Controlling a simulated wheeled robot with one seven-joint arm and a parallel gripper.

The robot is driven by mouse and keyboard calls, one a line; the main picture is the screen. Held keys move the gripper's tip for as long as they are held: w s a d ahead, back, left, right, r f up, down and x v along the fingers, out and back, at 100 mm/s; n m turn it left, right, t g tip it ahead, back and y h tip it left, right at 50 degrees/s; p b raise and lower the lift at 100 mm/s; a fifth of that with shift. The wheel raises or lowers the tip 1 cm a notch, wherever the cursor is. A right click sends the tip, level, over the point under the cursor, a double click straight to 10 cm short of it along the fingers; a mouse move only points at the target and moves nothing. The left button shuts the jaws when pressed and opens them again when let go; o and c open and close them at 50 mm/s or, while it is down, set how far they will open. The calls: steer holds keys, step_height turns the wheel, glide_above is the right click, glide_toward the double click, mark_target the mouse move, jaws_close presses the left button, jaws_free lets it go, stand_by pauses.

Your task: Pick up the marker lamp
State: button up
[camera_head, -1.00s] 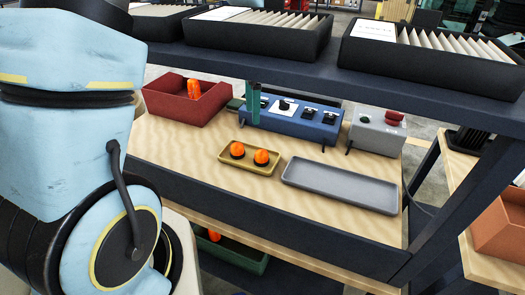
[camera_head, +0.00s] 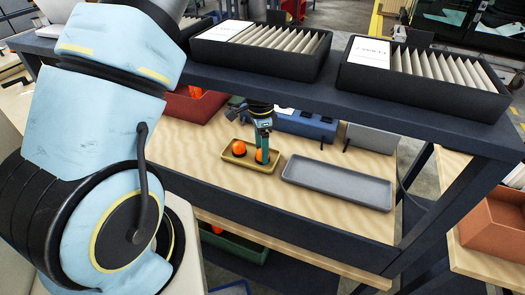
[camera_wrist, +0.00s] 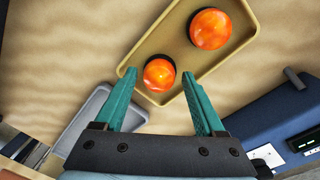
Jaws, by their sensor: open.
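Two orange dome lamps with black bases stand in a small yellow tray (camera_head: 232,160). The left lamp (camera_head: 239,148) shows clear of my gripper; it is the upper lamp (camera_wrist: 210,29) in the wrist view. The right lamp (camera_head: 259,156) is partly hidden behind my gripper (camera_head: 264,150) in the head view. In the wrist view this lamp (camera_wrist: 159,74) lies just ahead of and between the fingertips of my open teal gripper (camera_wrist: 160,86). The left fingertip overlaps the tray edge in that view. I cannot tell the height of the fingers above the tray.
A grey empty tray (camera_head: 338,183) lies to the right. A blue control box (camera_head: 305,125) and a grey box (camera_head: 372,137) stand behind. A red bin (camera_head: 190,106) holds an orange item. The dark upper shelf (camera_head: 340,91) overhangs the board.

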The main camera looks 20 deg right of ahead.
steer(key=shift+f, duration=0.7)
steer(key=c, duration=1.1)
steer(key=shift+r, duration=0.1)
steer(key=shift+c, duration=0.2)
